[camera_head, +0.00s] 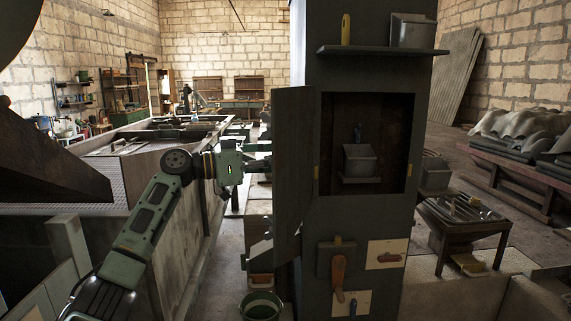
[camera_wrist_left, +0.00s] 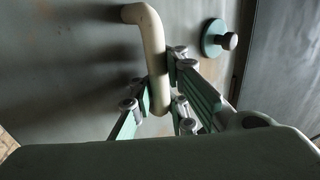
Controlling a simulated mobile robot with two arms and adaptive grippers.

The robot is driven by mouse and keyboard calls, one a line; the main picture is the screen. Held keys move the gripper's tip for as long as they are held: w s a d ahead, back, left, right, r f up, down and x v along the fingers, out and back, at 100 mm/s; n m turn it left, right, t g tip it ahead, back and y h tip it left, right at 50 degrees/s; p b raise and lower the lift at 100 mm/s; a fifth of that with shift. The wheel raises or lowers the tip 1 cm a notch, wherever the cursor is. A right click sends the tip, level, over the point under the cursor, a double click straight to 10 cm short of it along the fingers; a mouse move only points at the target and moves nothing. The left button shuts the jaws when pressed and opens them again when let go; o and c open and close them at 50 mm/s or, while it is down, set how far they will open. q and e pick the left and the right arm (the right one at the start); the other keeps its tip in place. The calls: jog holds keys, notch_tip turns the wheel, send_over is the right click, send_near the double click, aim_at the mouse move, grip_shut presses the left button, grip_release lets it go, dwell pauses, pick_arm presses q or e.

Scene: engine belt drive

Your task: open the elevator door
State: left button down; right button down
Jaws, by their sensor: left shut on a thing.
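The elevator door (camera_head: 294,150) is a dark panel hinged at the left side of the opening in the tall dark column (camera_head: 368,215). It stands swung open, out to the left. Inside the opening, a grey bucket (camera_head: 360,160) sits on a small ledge. My left gripper (camera_head: 262,165) is at the outer face of the door, its fingertips partly hidden behind the door's edge. In the left wrist view, the gripper (camera_wrist_left: 160,95) is shut on the pale bent door handle (camera_wrist_left: 152,45). A round knob (camera_wrist_left: 220,39) sits on the panel beside it. My right gripper does not show.
A shelf (camera_head: 383,51) with a grey container juts from the column above the opening. An orange-handled lever (camera_head: 338,272) is below it. A green bucket (camera_head: 262,306) stands on the floor. A metal table (camera_head: 462,222) is at the right, and a long machine bed lies at the left.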

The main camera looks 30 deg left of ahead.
pick_arm(q)
jog(key=shift+a+f+m+g+h, duration=0.3)
jog(key=shift+a+f+g, duration=0.1)
jog(key=shift+a+f, duration=0.05)
jog(key=c, duration=2.3)
grip_release()
jog(key=o, duration=0.6)
jog(key=shift+s+a+r, duration=0.35)
jog(key=shift+s+a, duration=0.05)
jog(key=shift+s, duration=0.2)
jog(key=shift+c, duration=0.2)
jog(key=shift+w, duration=0.1)
jog(key=shift+w+d, duration=0.1)
jog(key=shift+d, duration=0.1)
jog(key=v, duration=1.2)
jog(key=shift+f, duration=0.15)
